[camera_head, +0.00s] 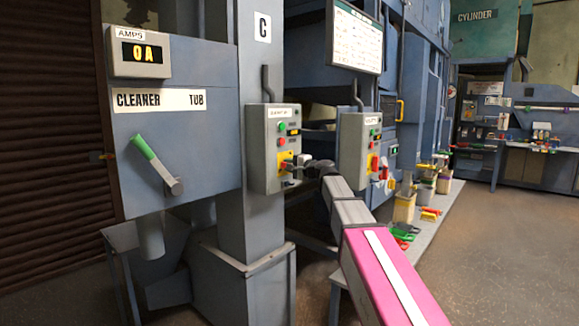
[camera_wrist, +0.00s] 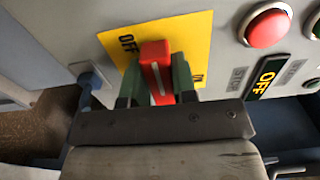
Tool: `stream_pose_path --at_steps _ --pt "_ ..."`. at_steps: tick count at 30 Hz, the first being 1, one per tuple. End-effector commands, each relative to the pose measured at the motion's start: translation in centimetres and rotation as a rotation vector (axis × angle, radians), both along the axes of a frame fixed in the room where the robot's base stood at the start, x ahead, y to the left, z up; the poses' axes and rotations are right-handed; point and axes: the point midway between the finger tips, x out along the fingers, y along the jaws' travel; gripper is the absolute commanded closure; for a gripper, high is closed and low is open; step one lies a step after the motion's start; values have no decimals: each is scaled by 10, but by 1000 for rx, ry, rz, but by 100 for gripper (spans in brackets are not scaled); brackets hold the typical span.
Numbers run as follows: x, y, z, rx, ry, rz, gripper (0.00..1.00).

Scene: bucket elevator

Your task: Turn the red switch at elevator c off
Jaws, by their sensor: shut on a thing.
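The red switch (camera_wrist: 155,62) sits on a yellow plate (camera_wrist: 192,37) on a grey control box (camera_head: 264,150), on the column below the C sign (camera_head: 262,27). In the wrist view, OFF is printed at the plate's upper left, and part of another label shows at its lower right. The handle's white line runs nearly upright, tilted slightly left. My gripper (camera_wrist: 158,76) is shut on the red handle, one dark green finger on each side. In the head view, my gripper (camera_head: 300,166) reaches the box from the right and partly hides the switch.
A red button (camera_wrist: 267,25) and a display (camera_wrist: 266,77) reading OFF are right of the plate. A second control box (camera_head: 359,148) stands to the right. A panel with a green-handled lever (camera_head: 145,148) is at left. Buckets (camera_head: 404,207) stand further back; floor at right is clear.

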Motion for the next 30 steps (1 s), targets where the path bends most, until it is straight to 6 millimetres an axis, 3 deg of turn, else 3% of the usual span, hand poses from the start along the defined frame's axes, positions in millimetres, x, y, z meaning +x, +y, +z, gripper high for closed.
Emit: stream_pose_path --at_steps 17,18,20,30 --pt "-1 0 -1 -24 -27 1 98" --pt "-2 0 -1 -24 -27 2 68" --pt "-1 0 -1 -24 -27 2 49" --pt "-3 -2 -1 -21 -25 0 49"
